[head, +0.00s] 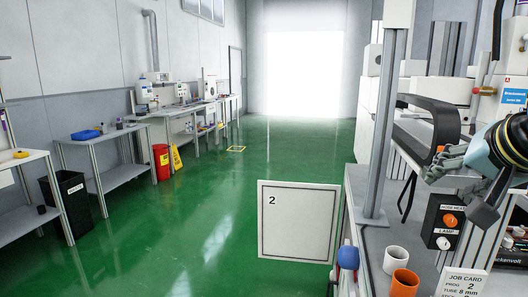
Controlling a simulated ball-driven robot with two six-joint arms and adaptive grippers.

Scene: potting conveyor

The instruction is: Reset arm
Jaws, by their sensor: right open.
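My right gripper (456,185) is at the right edge of the head view, on an arm with a teal ring that comes in from the right. Its grey fingers are spread apart and nothing shows between them. It hangs above the workbench, in front of a black curved machine part (432,112) and just above a black control box (444,221) with orange and white knobs. It looks close to the box, but I cannot tell whether it touches anything. My left gripper is out of view.
A white cup (396,260), an orange cup (404,283) and a job card (462,282) stand on the bench. A blue ball-shaped knob (348,257) is at its left edge. A panel marked 2 (299,222) stands left of the bench. The green floor is open beyond.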

